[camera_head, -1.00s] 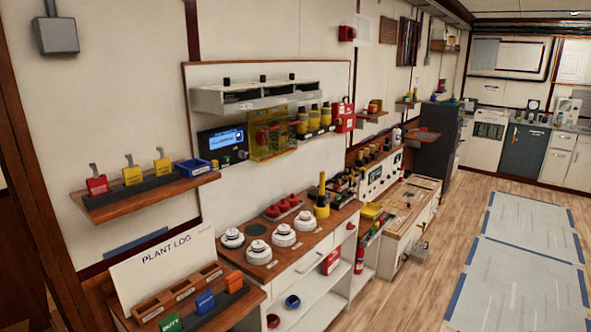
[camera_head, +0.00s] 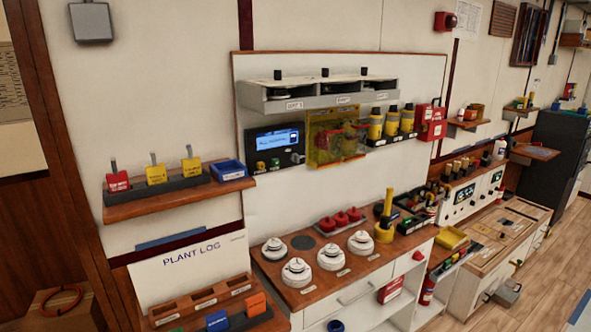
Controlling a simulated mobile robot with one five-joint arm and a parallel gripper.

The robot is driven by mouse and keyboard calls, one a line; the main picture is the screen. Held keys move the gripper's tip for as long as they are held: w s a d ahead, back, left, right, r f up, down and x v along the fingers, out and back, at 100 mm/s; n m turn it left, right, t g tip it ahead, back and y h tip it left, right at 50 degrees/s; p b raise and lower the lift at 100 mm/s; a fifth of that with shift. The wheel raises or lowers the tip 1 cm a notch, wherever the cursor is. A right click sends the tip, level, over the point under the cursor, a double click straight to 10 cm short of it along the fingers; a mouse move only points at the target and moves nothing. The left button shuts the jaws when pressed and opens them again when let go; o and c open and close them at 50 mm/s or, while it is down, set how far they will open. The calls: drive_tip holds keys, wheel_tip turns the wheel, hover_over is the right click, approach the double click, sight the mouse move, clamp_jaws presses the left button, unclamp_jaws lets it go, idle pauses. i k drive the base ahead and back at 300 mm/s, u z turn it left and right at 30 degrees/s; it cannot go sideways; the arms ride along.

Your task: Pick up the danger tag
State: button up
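A red tag (camera_head: 117,182) with a grey hook stands upright in a dark holder on the upper left wall shelf (camera_head: 130,212). It looks like the danger tag, but its lettering is too small to read. Two yellow tags with hooks, a nearer one (camera_head: 156,175) and another (camera_head: 191,167), stand to its right in the same dark holder (camera_head: 180,186). My gripper is not in view.
A blue tray (camera_head: 228,171) sits at the right end of the shelf. Below are a white PLANT LOG board (camera_head: 190,270) and a lower shelf with coloured blocks. A bench with white round detectors (camera_head: 331,257) stands to the right. Wood floor shows at far right.

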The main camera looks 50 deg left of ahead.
sight(117, 182)
drive_tip(key=z, duration=5.85)
drive_tip(key=i, duration=0.2)
drive_tip(key=z, duration=1.5)
drive_tip(key=k, duration=0.15)
drive_tip(key=u, duration=0.15)
drive_tip(key=i, duration=0.95)
drive_tip(key=u, duration=0.25)
drive_tip(key=k, duration=0.8)
drive_tip(key=z, duration=0.25)
drive_tip(key=i, duration=0.85)
drive_tip(key=u, duration=0.05)
